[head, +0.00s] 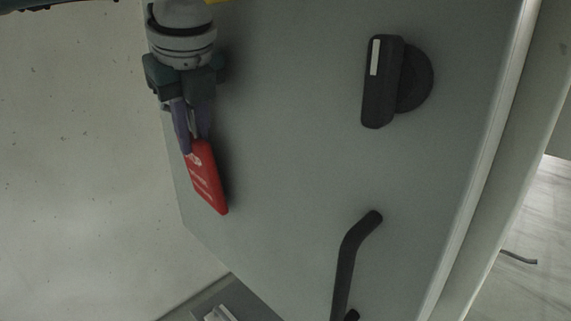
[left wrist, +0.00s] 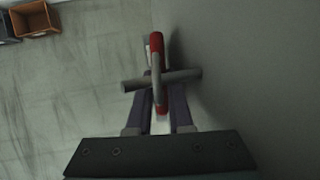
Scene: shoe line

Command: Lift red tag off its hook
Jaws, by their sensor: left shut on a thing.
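The red tag (head: 208,180) with white lettering hangs tilted at the left edge of the grey cabinet face in the head view. My left gripper (head: 195,145) points down from above and is shut on the tag's upper end. In the left wrist view the red tag (left wrist: 162,106) shows edge-on between the two fingers of my left gripper (left wrist: 161,113). A grey crossed bar, likely the hook (left wrist: 184,77), lies across the tag there. I cannot tell whether the tag still rests on it. My right gripper is not in view.
The grey cabinet (head: 290,130) carries a black rotary switch (head: 383,82) at upper right and a black bar handle (head: 346,262) below. A grey box (head: 235,302) is at the bottom. An orange crate (left wrist: 35,17) stands on the floor in the left wrist view.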

